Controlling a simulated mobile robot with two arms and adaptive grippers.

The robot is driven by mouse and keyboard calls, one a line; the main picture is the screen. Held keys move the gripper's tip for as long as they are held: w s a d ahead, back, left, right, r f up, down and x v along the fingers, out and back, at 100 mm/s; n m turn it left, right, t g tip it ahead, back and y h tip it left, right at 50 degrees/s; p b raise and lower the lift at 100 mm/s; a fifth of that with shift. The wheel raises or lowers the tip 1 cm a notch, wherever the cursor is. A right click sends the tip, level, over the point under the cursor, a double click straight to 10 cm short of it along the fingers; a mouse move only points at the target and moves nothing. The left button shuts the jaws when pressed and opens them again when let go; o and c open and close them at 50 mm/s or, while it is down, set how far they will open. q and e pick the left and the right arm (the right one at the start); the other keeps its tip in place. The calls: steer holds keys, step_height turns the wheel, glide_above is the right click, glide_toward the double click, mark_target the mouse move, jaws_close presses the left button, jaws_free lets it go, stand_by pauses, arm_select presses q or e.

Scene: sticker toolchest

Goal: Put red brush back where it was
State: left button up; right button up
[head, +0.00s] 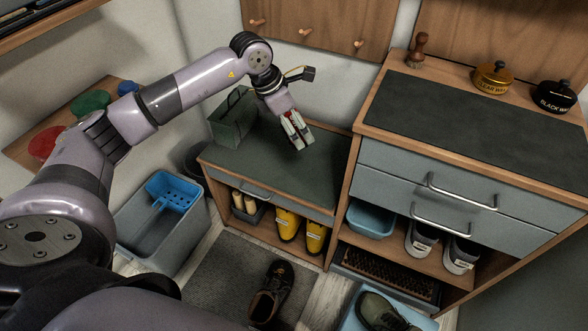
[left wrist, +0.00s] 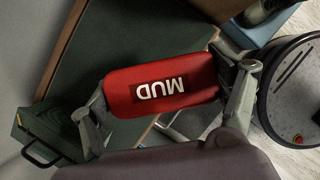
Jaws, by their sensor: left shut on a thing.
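The red brush, lettered "MUD" (left wrist: 160,84), lies between the fingers of my left gripper (left wrist: 165,98) in the left wrist view. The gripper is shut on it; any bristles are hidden. In the head view my left gripper (head: 295,131) points down over the dark green top of the low bench (head: 262,165), with only a little red showing between its fingers. Red (head: 45,143), green (head: 89,103) and blue (head: 128,88) round shapes show on a wooden board at the left, partly behind my arm. My right gripper is not in view.
A green toolbox (head: 233,117) stands on the bench's back left. A taller cabinet (head: 450,117) at the right bears a wooden brush (head: 417,48) and wax tins. A grey tub with a blue basket (head: 173,191) stands left. Boots and shoes stand below.

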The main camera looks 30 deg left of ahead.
arm_select(q)
steer(key=b, duration=0.2)
glide_above(299, 179)
steer(key=s+a, duration=0.1)
step_height(299, 179, down, 10)
step_height(299, 179, down, 4)
steer(key=shift+f, duration=0.1)
step_height(299, 179, down, 4)
steer(key=shift+a+b, duration=0.1)
steer(key=shift+b, duration=0.55)
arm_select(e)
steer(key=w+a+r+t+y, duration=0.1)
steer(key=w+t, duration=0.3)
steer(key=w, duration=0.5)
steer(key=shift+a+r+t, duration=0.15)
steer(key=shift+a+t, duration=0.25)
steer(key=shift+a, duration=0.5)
arm_select(q)
steer(key=shift+f, duration=0.1)
steer(key=o, duration=1.5)
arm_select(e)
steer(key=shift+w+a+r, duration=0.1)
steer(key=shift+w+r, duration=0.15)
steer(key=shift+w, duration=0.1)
